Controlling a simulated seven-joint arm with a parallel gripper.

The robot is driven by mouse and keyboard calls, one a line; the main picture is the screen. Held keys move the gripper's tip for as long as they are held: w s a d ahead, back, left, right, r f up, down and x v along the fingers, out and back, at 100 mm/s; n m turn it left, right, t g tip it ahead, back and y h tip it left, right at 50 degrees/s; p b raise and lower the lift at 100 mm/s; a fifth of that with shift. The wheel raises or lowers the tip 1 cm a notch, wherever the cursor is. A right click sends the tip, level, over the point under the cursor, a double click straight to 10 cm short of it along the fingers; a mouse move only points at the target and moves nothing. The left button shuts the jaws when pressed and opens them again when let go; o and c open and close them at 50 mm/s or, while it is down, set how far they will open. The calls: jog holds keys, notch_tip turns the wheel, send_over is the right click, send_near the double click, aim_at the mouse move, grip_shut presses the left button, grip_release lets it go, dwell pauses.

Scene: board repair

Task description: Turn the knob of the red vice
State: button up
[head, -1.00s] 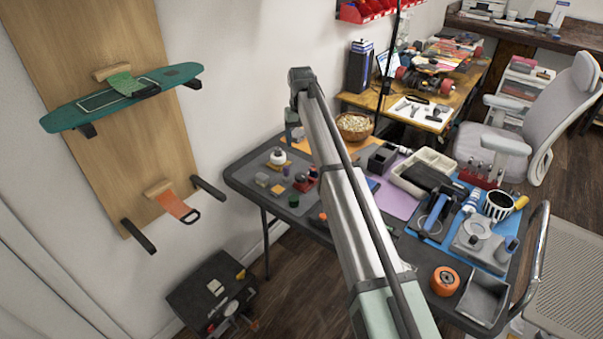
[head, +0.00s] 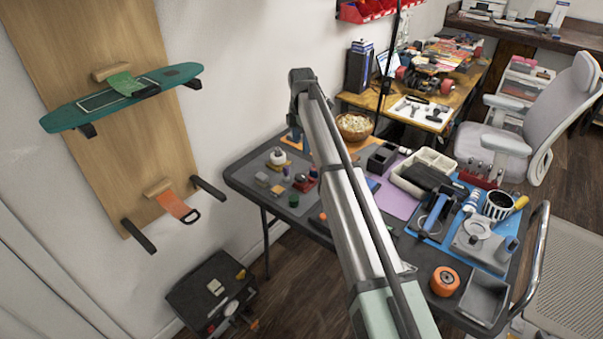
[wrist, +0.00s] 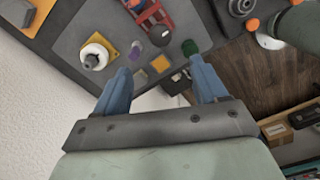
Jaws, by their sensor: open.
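The red vice (wrist: 150,14) is at the top middle of the wrist view, partly cut off by the picture's edge. A dark round knob (wrist: 160,36) shows at its near end. In the head view the small red vice (head: 304,184) stands on the dark table, close beside my arm. My gripper (wrist: 161,66) is open and empty, with its two blue fingers wide apart. The vice and knob appear beyond the fingertips, apart from them. The fingers are not clearly visible in the head view.
The table edge and floor are close to the right finger. An orange roll (head: 445,281) sits at the table's front.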

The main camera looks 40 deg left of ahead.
aim_at(302, 175)
notch_tip(302, 175, down, 14)
jog(key=shift+r+n, duration=0.1)
jog(key=shift+n, duration=1.1)
jog(key=c, duration=1.1)
jog(key=shift+o, duration=0.2)
